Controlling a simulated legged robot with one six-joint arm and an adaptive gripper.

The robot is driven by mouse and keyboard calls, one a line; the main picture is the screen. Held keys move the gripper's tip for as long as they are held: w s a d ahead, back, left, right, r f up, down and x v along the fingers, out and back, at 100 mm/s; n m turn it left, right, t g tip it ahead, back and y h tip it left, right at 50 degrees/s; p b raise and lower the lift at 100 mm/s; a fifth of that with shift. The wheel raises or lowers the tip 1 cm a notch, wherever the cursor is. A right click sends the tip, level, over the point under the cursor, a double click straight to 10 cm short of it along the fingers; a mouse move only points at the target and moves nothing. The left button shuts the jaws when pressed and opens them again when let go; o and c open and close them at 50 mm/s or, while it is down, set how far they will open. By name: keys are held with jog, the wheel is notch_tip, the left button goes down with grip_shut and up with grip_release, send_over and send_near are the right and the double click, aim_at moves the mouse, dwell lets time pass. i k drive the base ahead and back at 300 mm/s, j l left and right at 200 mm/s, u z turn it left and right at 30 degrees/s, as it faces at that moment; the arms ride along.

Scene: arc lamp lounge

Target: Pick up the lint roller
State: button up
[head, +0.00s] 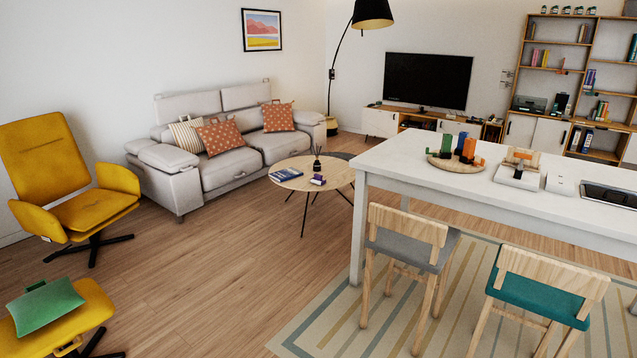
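I cannot pick out the lint roller for certain. A small purple and white item (318,179) lies on the round wooden coffee table (285,183) in front of the sofa; it is too small to tell what it is. A dark blue book (287,174) lies to its left and a dark bottle with sticks (317,163) stands behind it. My gripper is not in view.
Open wood floor (215,260) lies between me and the coffee table. A yellow armchair (75,190) and ottoman (75,315) stand at left. A white table (420,180) with two chairs stands at right. A grey sofa (245,170) is behind.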

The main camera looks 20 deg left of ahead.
aim_at(317, 179)
jog(key=u, duration=1.65)
jog(key=i+l+z, duration=0.15)
jog(key=i, duration=0.4)
jog(key=i+l+z, duration=0.1)
jog(key=i, duration=0.45)
jog(key=i+l+z, duration=0.15)
jog(key=i, duration=0.4)
jog(key=i+u, duration=0.4)
jog(key=i, duration=0.35)
jog(key=i+l+u, duration=0.15)
jog(key=i+u, duration=0.2)
jog(key=i, duration=0.4)
jog(key=i+z, duration=0.35)
jog(key=i, duration=0.15)
jog(key=i+z, duration=0.3)
jog(key=i, duration=0.2)
jog(key=i+j+z, duration=0.2)
jog(key=i+z, duration=0.15)
jog(key=i, duration=0.15)
jog(key=i+l+z, duration=0.2)
jog(key=i+z, duration=0.2)
jog(key=i, duration=0.4)
jog(key=i+z, duration=0.4)
jog(key=i, duration=0.4)
